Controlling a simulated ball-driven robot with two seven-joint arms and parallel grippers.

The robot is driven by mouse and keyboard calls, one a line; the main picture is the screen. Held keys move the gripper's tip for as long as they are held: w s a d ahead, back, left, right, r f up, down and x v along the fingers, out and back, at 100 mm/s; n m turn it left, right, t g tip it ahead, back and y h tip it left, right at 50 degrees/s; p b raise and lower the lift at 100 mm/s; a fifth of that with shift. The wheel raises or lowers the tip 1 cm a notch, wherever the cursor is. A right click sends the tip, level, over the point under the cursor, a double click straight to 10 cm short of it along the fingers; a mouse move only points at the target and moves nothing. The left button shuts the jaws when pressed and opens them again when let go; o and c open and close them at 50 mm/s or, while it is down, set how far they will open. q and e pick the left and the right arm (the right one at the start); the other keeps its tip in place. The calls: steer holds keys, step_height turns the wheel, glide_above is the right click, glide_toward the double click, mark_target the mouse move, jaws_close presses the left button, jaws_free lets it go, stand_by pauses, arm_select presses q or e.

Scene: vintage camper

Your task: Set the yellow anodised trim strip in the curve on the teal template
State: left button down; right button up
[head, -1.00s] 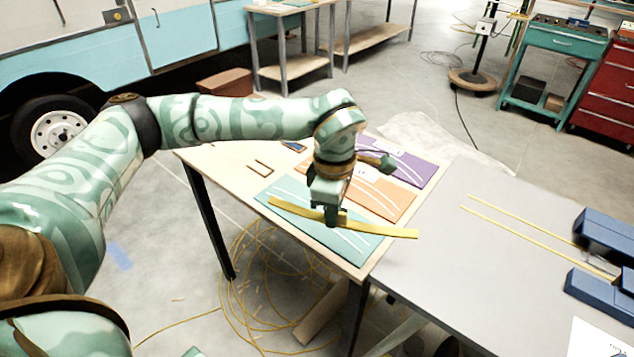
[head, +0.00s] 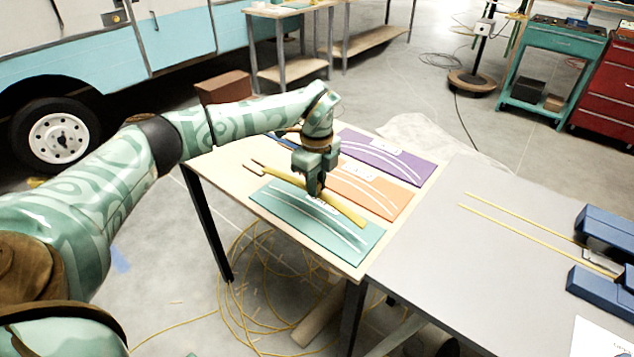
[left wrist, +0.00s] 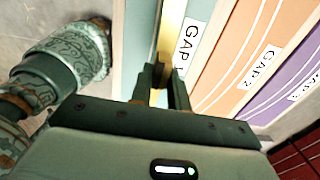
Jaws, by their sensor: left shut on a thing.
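The teal template (head: 350,240) lies on the wooden table, with pale curved lines on it. My left gripper (head: 319,188) is shut on the yellow trim strip (head: 345,209) near its middle. The strip runs from far left to near right, above the far side of the teal template by the orange one. I cannot tell whether it touches the template. In the left wrist view, the strip (left wrist: 171,28) stands between the fingers (left wrist: 162,76), beside a "GAP 1" label (left wrist: 188,48). My right gripper is not in view.
An orange template (head: 385,198) and a purple template (head: 400,162) lie beyond the teal one. A grey table (head: 450,270) adjoins on the right, with two thin yellow strips (head: 520,232) and blue blocks (head: 600,290). Yellow cable lies on the floor.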

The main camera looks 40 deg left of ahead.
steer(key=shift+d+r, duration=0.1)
arm_select(q)
steer(key=shift+r+p, duration=0.2)
steer(key=shift+p, duration=0.35)
steer(key=shift+f+b, duration=1.1)
steer(key=shift+f, duration=1.85)
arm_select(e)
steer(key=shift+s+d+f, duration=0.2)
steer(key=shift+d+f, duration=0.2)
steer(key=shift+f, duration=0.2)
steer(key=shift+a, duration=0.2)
arm_select(q)
steer(key=shift+p, duration=0.4)
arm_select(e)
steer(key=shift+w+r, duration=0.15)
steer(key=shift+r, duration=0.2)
